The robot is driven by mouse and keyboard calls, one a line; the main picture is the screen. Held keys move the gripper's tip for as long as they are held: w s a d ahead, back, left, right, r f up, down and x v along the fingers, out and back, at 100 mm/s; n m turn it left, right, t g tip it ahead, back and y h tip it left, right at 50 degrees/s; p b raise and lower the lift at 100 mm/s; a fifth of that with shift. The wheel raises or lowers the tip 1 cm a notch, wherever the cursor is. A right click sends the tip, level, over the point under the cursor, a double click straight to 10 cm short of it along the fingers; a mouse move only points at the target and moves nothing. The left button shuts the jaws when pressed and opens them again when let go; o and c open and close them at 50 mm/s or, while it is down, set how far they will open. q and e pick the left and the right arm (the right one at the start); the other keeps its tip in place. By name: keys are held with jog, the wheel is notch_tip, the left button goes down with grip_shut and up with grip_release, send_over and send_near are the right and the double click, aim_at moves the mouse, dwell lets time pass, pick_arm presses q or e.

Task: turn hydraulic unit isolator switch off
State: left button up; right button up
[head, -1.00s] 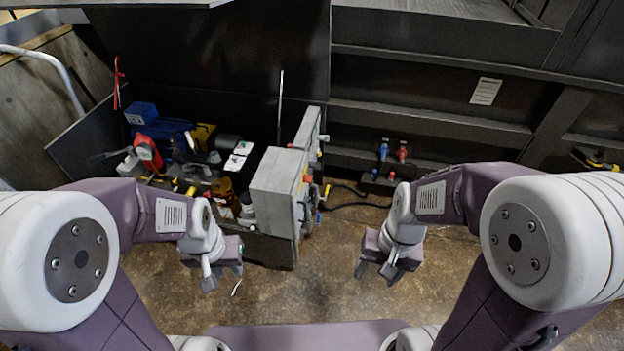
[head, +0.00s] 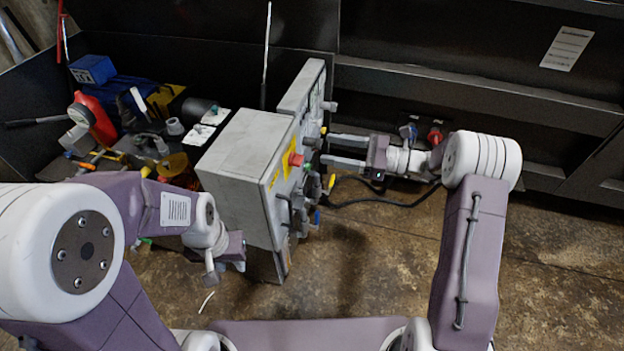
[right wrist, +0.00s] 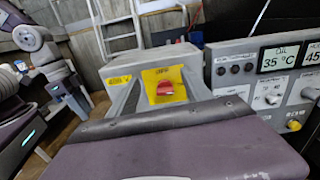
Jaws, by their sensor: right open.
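The isolator switch is a red handle (right wrist: 165,87) on a yellow plate (right wrist: 176,76), on the face of a grey box in the right wrist view. In the head view a red knob (head: 296,159) shows on the right side of the grey box (head: 238,160). My right gripper (head: 332,149) is open and empty, its fingers pointing left at that side. In the right wrist view the switch appears between the two fingers, apparently beyond their tips; contact cannot be made out. My left gripper (head: 226,265) hangs in front of the box; its jaw state is unclear.
A control panel (right wrist: 268,75) with displays and knobs stands beside the box. Other coloured knobs, such as a yellow one (head: 331,183), stick out near my right fingers. The floor (head: 370,270) in front is clear.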

jog(key=m+b, duration=0.1)
jog(key=b, duration=0.1)
send_near(302, 161)
jog(key=shift+t, duration=0.3)
jog(key=b+x, duration=0.1)
jog(key=x, duration=0.3)
jog(key=b+x, duration=0.1)
jog(key=x, duration=0.3)
jog(key=shift+a+f, duration=0.2)
jog(key=shift+a, duration=0.1)
pick_arm(q)
notch_tip(302, 161, down, 7)
jog(key=s, duration=0.1)
jog(key=shift+a, duration=0.15)
pick_arm(e)
grip_shut()
